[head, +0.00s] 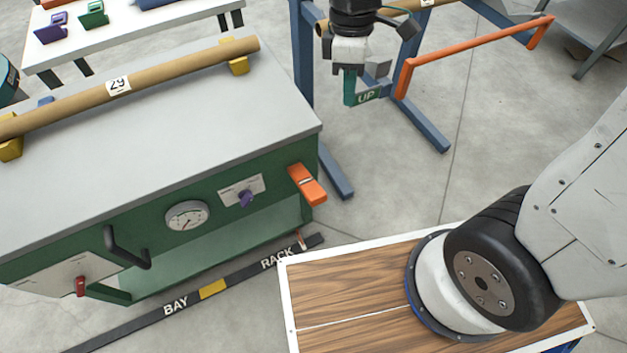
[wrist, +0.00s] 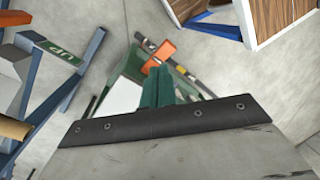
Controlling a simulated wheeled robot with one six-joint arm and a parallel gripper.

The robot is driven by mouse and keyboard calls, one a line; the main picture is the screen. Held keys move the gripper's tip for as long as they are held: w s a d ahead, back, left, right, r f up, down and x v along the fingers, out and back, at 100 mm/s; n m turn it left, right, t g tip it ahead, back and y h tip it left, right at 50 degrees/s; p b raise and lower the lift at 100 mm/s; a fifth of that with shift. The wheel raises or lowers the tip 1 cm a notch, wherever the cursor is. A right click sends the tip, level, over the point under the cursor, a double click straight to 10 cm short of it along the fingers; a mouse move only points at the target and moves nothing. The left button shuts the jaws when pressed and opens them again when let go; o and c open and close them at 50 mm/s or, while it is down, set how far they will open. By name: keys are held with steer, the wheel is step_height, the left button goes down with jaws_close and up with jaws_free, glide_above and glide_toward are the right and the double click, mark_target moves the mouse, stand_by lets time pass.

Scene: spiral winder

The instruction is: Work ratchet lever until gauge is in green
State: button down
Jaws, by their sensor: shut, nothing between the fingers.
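The green machine (head: 150,215) has a grey top and a round white gauge (head: 187,215) on its front. The gauge's needle and any green band are too small to read. An orange lever-like handle (head: 307,185) sticks out at the machine's right front corner; it also shows in the wrist view (wrist: 158,56). A black bent handle (head: 125,247) is on the front at left. I cannot tell for sure which is the ratchet lever. My gripper (head: 350,98), with teal fingers, is shut and empty, above and behind the orange handle, apart from it; its fingers also show in the wrist view (wrist: 157,88).
A blue stand (head: 303,60) with an orange bar (head: 475,55) is behind.

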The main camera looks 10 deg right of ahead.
mark_target(315, 192)
steer(key=w+a+f+n, duration=0.1)
steer(key=a+f+n, duration=0.2)
steer(key=f, duration=0.3)
steer(key=w+a+f+n+g+h, duration=0.1)
steer(key=a+f+n, duration=0.3)
steer(key=f, duration=0.3)
steer(key=shift+a+g, duration=0.3)
steer(key=shift+a, duration=0.4)
steer(key=shift+f, duration=0.1)
steer(key=x, duration=1.3)
steer(key=shift+s+f, duration=0.15)
steer(key=shift+f, duration=0.25)
steer(key=shift+f, duration=0.1)
